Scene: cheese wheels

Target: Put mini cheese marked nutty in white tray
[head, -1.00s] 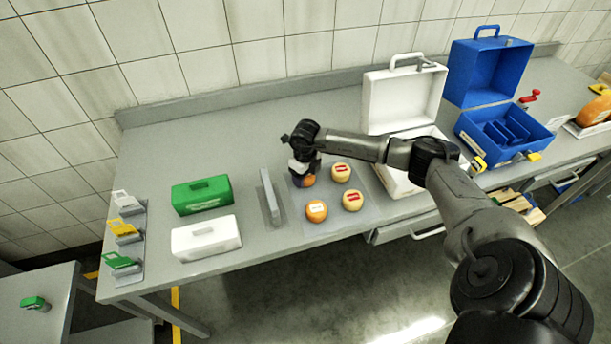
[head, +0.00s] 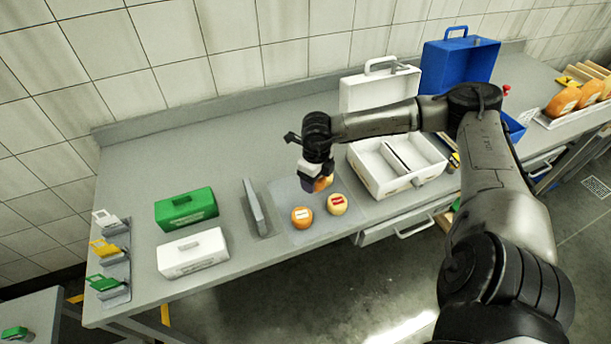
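My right gripper (head: 316,186) points down over the back of a pale mat (head: 290,236). It appears shut on an orange mini cheese (head: 322,184), seen at its fingertips; the fingers hide part of it. A yellow mini cheese shows partly behind it. In front on the mat stand another orange mini cheese (head: 301,217) with a white label and a yellow one (head: 337,204) with a red label. The label words are too small to read. An open white case (head: 371,181) with a divided, empty-looking tray stands right of the mat. My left gripper is not in view.
A grey upright plate (head: 255,206) stands left of the mat. Further left are a green box (head: 186,208), a white lidded box (head: 192,254) and a rack of coloured tags (head: 113,273). A blue open case (head: 456,78) stands at the right, partly behind my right arm.

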